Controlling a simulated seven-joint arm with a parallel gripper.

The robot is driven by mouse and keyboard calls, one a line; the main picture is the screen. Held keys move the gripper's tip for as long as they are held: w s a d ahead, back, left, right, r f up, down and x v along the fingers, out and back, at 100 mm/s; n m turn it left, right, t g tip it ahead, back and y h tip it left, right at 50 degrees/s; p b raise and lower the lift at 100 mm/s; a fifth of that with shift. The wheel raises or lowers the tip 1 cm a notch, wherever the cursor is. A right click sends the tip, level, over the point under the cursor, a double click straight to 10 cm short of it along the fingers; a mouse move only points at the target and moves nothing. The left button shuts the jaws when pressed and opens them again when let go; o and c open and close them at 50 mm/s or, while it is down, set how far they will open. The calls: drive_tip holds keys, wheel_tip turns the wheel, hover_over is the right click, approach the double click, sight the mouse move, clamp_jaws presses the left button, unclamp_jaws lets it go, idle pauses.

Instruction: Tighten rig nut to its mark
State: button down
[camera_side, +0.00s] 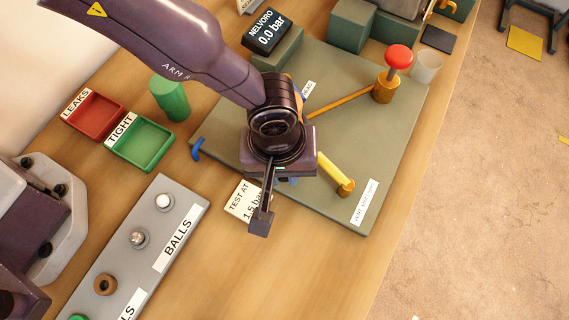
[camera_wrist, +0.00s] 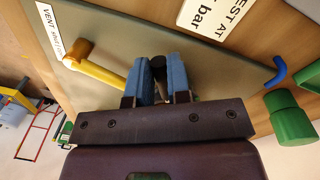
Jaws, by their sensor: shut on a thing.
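My gripper (camera_wrist: 158,78) points down over the green rig board (camera_side: 385,140). Its two blue fingers are closed on a dark, narrow part (camera_wrist: 158,68), seemingly the rig nut. Only a sliver of it shows between the fingers. In the side view my gripper (camera_side: 284,180) and wrist hide the nut, and I cannot make out its mark. A yellow lever (camera_side: 334,169) with a brass end lies just right of my gripper, and also shows in the wrist view (camera_wrist: 98,69). The black display (camera_side: 267,31) reads NELVORO 0.0 bar.
A "TEST AT 1.5 bar" card (camera_side: 242,199) lies close by my gripper. A blue hook (camera_side: 197,149) is at the board's left edge. Red (camera_side: 95,114) and green (camera_side: 139,142) trays and a balls rack (camera_side: 140,240) are left. Front right table is clear.

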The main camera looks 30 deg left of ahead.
drive_tip(key=a+m, duration=0.2)
drive_tip(key=m, duration=0.1)
drive_tip(key=shift+s+a, duration=0.15)
drive_tip(key=shift+s, duration=0.25)
drive_tip(key=a+m, duration=0.2)
drive_tip(key=shift+s+m, duration=0.1)
drive_tip(key=shift+m, duration=0.3)
drive_tip(key=shift+w+a+m+g, duration=0.15)
drive_tip(key=shift+a+m, duration=0.6)
drive_tip(key=shift+m, duration=0.25)
drive_tip(key=shift+w+a+m+g, duration=0.15)
drive_tip(key=shift+a+m, duration=0.55)
drive_tip(key=shift+m, duration=0.3)
drive_tip(key=c, duration=1.1)
unclamp_jaws()
drive_tip(key=r, duration=1.3)
drive_tip(key=shift+w+a, duration=0.1)
drive_tip(key=shift+a, duration=0.3)
